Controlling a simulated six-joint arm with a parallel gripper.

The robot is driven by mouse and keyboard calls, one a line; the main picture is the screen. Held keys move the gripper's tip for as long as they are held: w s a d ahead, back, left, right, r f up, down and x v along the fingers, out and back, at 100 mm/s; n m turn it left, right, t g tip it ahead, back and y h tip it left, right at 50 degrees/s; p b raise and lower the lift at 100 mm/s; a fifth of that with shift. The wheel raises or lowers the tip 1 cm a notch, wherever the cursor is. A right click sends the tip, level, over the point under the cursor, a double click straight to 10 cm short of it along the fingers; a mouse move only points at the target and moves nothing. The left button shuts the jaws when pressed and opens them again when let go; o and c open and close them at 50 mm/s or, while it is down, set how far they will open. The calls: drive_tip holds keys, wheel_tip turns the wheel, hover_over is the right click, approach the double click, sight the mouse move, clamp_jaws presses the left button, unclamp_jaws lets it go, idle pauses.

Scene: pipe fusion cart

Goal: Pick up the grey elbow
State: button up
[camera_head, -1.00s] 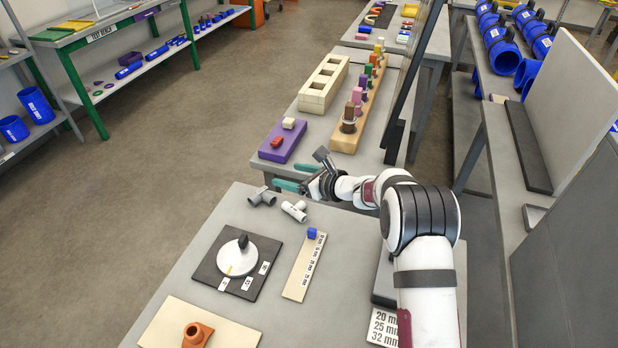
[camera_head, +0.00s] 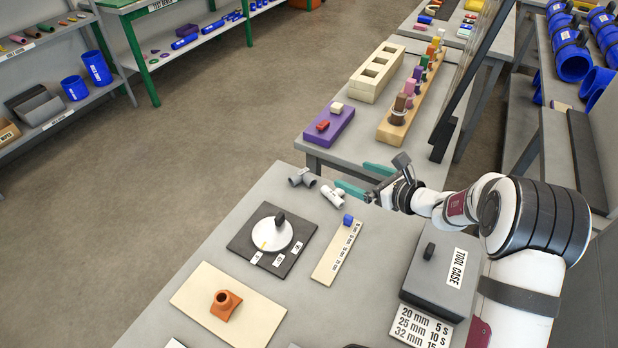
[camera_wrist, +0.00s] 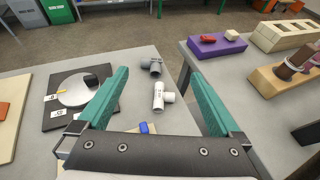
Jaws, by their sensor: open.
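The grey elbow (camera_head: 302,178) lies on the near table by its far edge. It is a short, darker grey pipe fitting, and it also shows in the wrist view (camera_wrist: 152,67), ahead of and between my fingers. A lighter grey tee-shaped fitting (camera_head: 333,196) lies just to its right, and in the wrist view this fitting (camera_wrist: 161,97) is nearer to me. My gripper (camera_head: 365,178) has green fingers spread wide and nothing between them. It is above the table's far edge, to the right of both fittings and apart from them.
A black board with a white dial (camera_head: 272,234), a labelled strip with a blue block (camera_head: 337,252), and a cream board with an orange fitting (camera_head: 222,304) lie nearby. A grey tool case (camera_head: 437,275) stands at right. A second table beyond holds a purple block (camera_head: 328,127).

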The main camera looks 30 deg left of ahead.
approach(301, 175)
drive_tip(key=x, duration=0.9)
drive_tip(key=shift+a+f, duration=0.15)
drive_tip(key=shift+a, duration=0.05)
drive_tip(key=shift+s, duration=0.1)
clamp_jaws()
